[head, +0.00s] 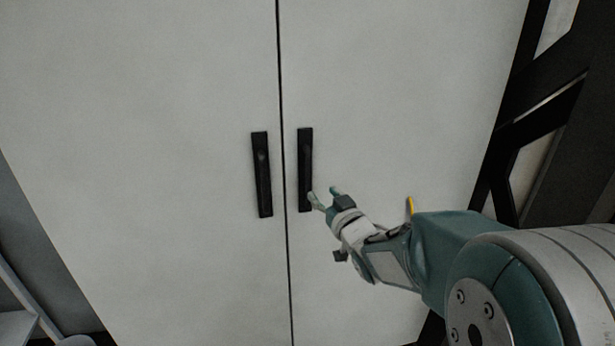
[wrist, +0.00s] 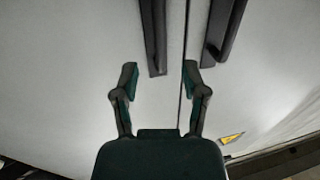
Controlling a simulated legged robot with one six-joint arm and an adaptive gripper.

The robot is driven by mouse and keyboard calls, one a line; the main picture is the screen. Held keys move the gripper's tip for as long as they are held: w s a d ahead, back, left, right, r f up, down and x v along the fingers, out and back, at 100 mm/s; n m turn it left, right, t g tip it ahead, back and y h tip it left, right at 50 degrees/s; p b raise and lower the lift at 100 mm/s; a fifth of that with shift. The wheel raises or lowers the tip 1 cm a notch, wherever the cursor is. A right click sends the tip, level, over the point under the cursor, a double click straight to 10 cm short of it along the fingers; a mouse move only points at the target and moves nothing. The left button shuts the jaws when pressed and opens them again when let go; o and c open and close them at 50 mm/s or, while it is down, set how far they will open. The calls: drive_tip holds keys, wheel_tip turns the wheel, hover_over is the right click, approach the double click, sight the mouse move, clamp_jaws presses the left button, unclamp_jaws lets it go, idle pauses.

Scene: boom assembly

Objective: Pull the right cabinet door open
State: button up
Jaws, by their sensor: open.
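The right cabinet door (head: 400,90) is pale grey and looks shut, with a thin dark seam along its left edge. Its upright black handle (head: 304,165) is beside the seam. My gripper (head: 324,196) is open, in front of this door near the handle's lower end. The wrist view shows both fingers (wrist: 160,78) apart with nothing held. One black handle (wrist: 153,35) extends down into the space between the fingertips in that picture. Contact between fingers and handle cannot be told.
The left door (head: 150,120) has a matching black handle (head: 262,174) across the seam, close to my gripper. Dark angular framing (head: 540,100) borders the cabinet at the right. A pale object (head: 18,325) shows at lower left.

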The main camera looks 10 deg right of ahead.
sight(310, 179)
drive_tip(key=w, duration=0.2)
drive_tip(key=w+a, duration=0.1)
drive_tip(key=w, duration=0.5)
drive_tip(key=shift+w+a, duration=0.2)
drive_tip(key=shift+a, duration=0.15)
clamp_jaws()
